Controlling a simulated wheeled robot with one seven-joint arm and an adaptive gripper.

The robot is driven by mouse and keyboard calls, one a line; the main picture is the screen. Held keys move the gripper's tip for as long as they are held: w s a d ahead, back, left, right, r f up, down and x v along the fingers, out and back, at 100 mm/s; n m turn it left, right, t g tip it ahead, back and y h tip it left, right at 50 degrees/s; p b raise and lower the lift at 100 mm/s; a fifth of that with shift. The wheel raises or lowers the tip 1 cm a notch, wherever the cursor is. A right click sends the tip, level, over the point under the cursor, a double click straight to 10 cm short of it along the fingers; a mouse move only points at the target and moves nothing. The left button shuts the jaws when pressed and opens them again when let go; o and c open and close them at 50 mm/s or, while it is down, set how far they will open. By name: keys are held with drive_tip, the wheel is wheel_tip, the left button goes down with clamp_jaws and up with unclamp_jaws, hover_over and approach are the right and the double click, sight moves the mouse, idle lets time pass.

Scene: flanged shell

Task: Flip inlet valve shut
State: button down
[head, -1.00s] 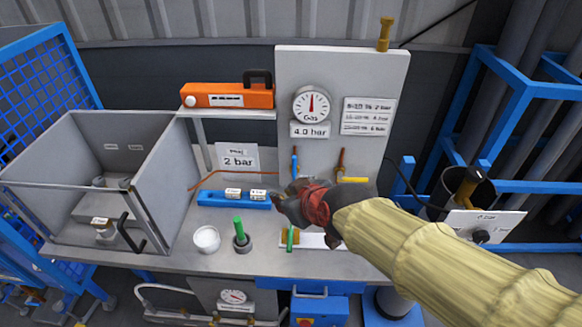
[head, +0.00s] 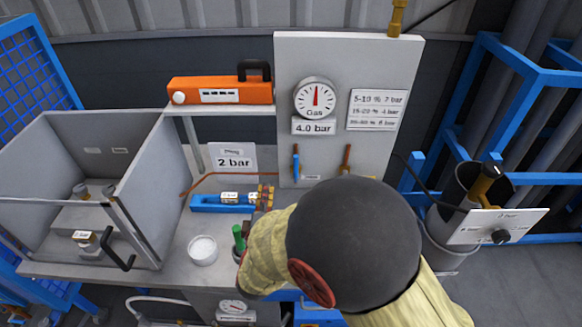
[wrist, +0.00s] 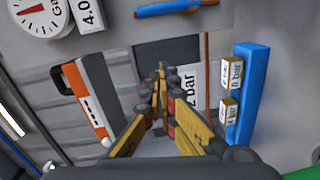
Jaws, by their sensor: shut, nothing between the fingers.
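A blue valve lever (head: 296,161) stands upright on the grey panel (head: 350,60), below the gas gauge. A second, brownish handle (head: 346,157) is to its right, its lower part hidden by my arm. I cannot read which one is the inlet valve. The blue lever also shows at the top of the wrist view (wrist: 172,8), apart from my fingers. My gripper (head: 266,192) is left of and below the blue lever, in front of the panel's left edge. In the wrist view my gripper's yellow and dark fingers (wrist: 160,72) meet at the tips, empty.
The blue rack (head: 214,204) with labelled blocks is beside my gripper. A green-handled tool (head: 239,238) and a white cup (head: 203,249) stand on the bench. An orange case (head: 220,91) sits on the shelf. My arm hides the bench's right part.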

sight(296, 166)
drive_tip(key=shift+s+d+f+n+t+h, duration=0.3)
drive_tip(key=shift+f+n+t+h, duration=0.1)
drive_tip(key=shift+f+n, duration=0.1)
drive_tip(key=w+d+b, duration=0.4)
drive_tip(key=w+d, duration=0.1)
drive_tip(key=w, duration=0.5)
drive_tip(key=shift+w, duration=0.3)
drive_tip(key=shift+r, duration=0.1)
drive_tip(key=shift+d+r+m, duration=0.1)
drive_tip(key=shift+d+m, duration=0.05)
drive_tip(key=shift+m, duration=0.25)
